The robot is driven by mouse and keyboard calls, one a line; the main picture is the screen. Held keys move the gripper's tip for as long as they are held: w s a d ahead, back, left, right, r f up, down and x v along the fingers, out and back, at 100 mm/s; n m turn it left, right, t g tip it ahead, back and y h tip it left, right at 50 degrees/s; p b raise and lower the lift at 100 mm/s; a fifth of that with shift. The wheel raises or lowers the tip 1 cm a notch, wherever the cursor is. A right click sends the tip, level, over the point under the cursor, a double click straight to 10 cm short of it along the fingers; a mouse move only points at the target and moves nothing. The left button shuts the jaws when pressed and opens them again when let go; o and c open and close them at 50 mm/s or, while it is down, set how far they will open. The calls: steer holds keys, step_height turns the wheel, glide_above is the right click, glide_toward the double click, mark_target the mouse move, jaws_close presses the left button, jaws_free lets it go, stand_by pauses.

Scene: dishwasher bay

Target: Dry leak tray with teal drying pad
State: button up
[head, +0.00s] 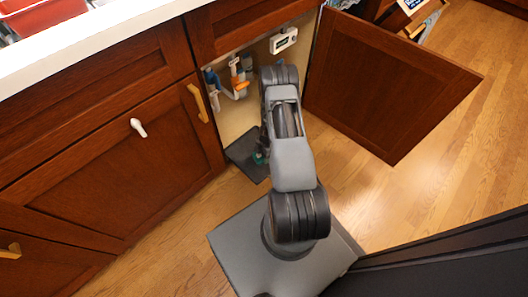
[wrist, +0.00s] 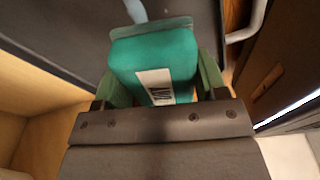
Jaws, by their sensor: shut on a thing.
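The teal drying pad (wrist: 155,62) is a block with a white label, held between the two green fingers of my gripper (wrist: 160,88) in the wrist view. My gripper is shut on it. In the head view only a small teal bit of the pad (head: 259,157) shows beside my arm. The dark grey leak tray (head: 240,149) lies on the cabinet floor in the head view, partly hidden by my arm. In the wrist view the tray's dark surface (wrist: 75,35) lies behind the pad. I cannot tell whether the pad touches it.
The cabinet door (head: 385,85) stands open on the right. Blue, white and orange pipe fittings (head: 238,86) and a white box with a display (head: 284,40) are on the cabinet's back wall. A closed cabinet front (head: 120,165) is on the left. Wood floor (head: 430,135) is clear at right.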

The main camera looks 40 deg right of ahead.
step_height(320, 180, down, 4)
steer(key=shift+f+b, duration=0.1)
steer(key=shift+b, duration=0.9)
steer(key=shift+w+d+f, duration=0.1)
steer(key=shift+d+f, duration=0.1)
steer(key=shift+d, duration=0.45)
steer(key=shift+w+d+f, duration=0.1)
steer(key=shift+d+f, duration=0.1)
steer(key=shift+d, duration=0.45)
steer(key=shift+w+d, duration=0.1)
steer(key=shift+d, duration=0.65)
steer(key=shift+r+p, duration=0.2)
steer(key=shift+p, duration=0.5)
steer(key=shift+a+f, duration=0.25)
steer(key=shift+a, duration=0.25)
steer(key=shift+s+a+b, duration=0.15)
steer(key=shift+a+b, duration=0.05)
steer(key=shift+a, duration=0.55)
steer(key=shift+s+a+b, duration=0.15)
steer(key=shift+a+b, duration=0.05)
steer(key=shift+a, duration=0.55)
steer(key=shift+r+p, duration=1.95)
steer(key=shift+r, duration=2.1)
